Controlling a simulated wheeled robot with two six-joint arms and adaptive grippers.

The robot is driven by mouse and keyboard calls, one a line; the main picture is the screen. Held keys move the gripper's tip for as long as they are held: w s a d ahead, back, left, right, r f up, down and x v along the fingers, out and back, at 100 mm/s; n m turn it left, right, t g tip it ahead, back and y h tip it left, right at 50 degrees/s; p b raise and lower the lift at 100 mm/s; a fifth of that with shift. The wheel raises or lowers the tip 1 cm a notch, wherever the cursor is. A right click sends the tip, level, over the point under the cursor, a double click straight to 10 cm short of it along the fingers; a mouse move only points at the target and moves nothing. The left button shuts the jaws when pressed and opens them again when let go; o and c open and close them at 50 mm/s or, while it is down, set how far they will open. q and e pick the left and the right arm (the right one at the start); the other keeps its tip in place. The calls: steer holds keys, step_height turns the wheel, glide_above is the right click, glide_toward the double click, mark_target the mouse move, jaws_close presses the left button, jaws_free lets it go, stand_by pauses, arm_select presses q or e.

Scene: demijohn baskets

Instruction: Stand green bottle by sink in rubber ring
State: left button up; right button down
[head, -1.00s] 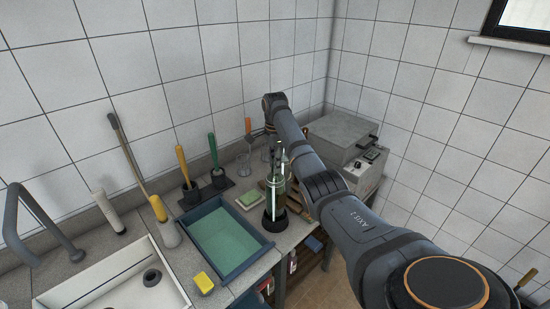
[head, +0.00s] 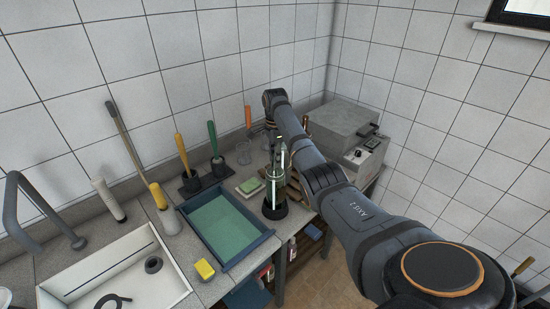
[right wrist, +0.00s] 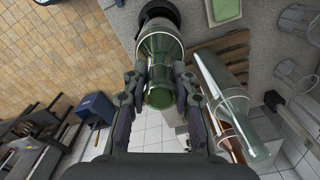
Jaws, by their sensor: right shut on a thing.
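The green bottle (head: 275,181) is upright at the counter's front edge, right of the blue tray. My right gripper (right wrist: 160,78) is shut on the green bottle, which also shows between its fingers in the right wrist view (right wrist: 160,94). The black rubber ring (head: 275,211) lies on the counter around the bottle's foot; it also shows in the right wrist view (right wrist: 158,12). The bottle's lower end is in line with the ring, but I cannot tell whether it rests fully down. My left gripper is not in view.
The blue tray (head: 246,252) with green liquid, a yellow sponge (head: 205,269) and the white sink (head: 78,292) lie to the left. Clear glassware (right wrist: 232,105) stands close beside my gripper, near a wooden rack (right wrist: 232,48). A grey machine (head: 342,128) stands behind right.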

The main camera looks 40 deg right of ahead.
steer(key=shift+f, duration=0.5)
steer(key=c, duration=1)
jaws_free()
step_height(320, 180, up, 8)
steer(key=shift+f, duration=0.2)
